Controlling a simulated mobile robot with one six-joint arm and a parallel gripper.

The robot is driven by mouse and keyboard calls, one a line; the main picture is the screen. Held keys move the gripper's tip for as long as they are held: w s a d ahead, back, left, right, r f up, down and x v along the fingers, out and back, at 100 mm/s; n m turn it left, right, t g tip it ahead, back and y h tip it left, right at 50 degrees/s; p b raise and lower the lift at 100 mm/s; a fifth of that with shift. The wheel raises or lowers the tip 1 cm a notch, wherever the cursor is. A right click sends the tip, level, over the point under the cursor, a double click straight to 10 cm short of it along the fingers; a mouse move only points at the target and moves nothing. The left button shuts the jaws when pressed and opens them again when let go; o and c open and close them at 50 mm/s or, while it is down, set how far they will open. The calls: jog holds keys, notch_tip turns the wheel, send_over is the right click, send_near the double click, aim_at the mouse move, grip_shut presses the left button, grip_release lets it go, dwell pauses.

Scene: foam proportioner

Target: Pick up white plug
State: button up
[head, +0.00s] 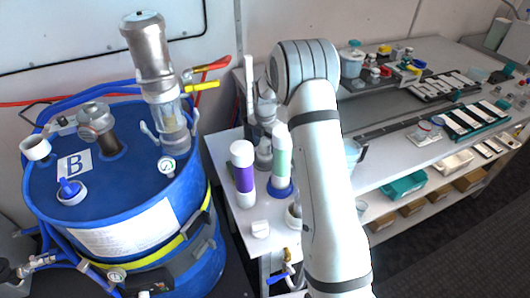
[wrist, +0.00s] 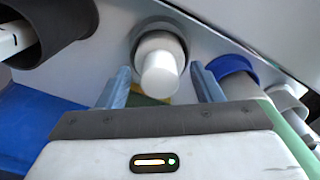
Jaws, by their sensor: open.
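In the wrist view, a white rounded cylindrical piece (wrist: 160,68), which looks like the white plug, stands out from a grey-white ring against a pale surface. My gripper (wrist: 161,78) is open, with one blue-grey finger on each side of it in the picture. I cannot tell whether the fingers reach as deep as the piece, and no contact shows. My gripper cannot be made out in the head view, where my arm blocks part of the bench.
A blue drum (head: 120,215) with hoses and a gauge stands left. Bottles with purple (head: 244,175) and green (head: 281,160) labels stand near the arm. In the wrist view, a dark cylinder (wrist: 50,30) is upper left and a blue ring (wrist: 232,66) right.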

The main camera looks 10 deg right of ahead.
jog(key=shift+f, duration=0.6)
jog(key=shift+c, duration=0.6)
jog(key=c, duration=1)
